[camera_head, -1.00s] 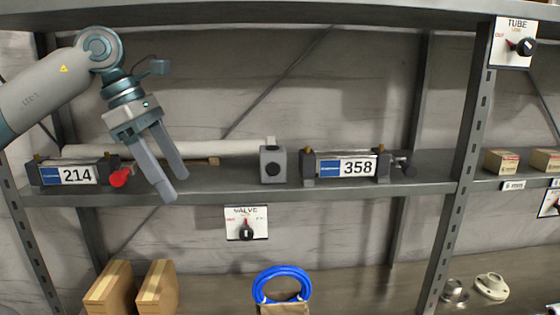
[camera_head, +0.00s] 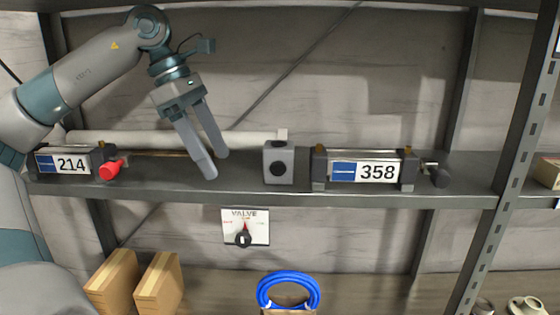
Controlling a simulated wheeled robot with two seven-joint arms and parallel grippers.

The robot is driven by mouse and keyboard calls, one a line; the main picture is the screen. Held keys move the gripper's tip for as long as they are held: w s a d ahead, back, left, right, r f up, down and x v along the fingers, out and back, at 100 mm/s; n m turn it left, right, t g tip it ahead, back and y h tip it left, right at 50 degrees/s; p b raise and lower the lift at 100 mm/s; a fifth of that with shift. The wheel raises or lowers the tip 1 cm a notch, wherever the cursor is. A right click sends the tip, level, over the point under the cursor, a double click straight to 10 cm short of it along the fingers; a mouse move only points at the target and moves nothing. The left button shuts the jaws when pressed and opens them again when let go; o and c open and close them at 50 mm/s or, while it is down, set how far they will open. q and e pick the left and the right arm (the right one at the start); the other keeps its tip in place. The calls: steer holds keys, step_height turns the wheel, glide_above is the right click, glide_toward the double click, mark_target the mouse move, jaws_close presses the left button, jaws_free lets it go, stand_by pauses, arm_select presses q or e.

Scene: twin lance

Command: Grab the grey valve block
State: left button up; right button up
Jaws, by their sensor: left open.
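The grey valve block (camera_head: 279,163) stands upright on the middle shelf, with a dark round port on its front face. My left gripper (camera_head: 212,166) is open and empty, its fingers pointing down in front of the shelf, to the left of the block and apart from it. My right gripper is not in view.
A unit labelled 214 (camera_head: 68,161) with a red knob (camera_head: 110,171) is at left. A pale tube (camera_head: 170,138) lies behind. A valve sign (camera_head: 245,227) hangs below. A blue hose coil (camera_head: 289,277) is lower.

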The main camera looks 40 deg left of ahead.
mark_target(274, 144)
arm_select(q)
steer(key=shift+w, duration=0.15)
steer(key=shift+w+d+p, duration=0.3)
steer(key=shift+p, duration=0.05)
steer(key=shift+w+d+p, duration=0.55)
steer(key=shift+d+p, duration=0.15)
steer(key=shift+d, duration=0.1)
steer(key=shift+w+d+p, duration=0.9)
steer(key=shift+w+d, duration=0.6)
steer(key=shift+d, duration=0.15)
steer(key=shift+w+d+p, duration=0.7)
steer(key=shift+w+d, duration=0.05)
steer(key=shift+d, duration=0.15)
steer(key=shift+w+d+p, duration=0.5)
steer(key=shift+w+d, duration=0.25)
steer(key=shift+d, duration=0.2)
steer(key=shift+w+d+f+p, duration=0.1)
steer(key=shift+d+f+p, duration=0.1)
steer(key=shift+p, duration=0.2)
steer(key=shift+a+f, duration=0.1)
steer(key=shift+f, duration=0.35)
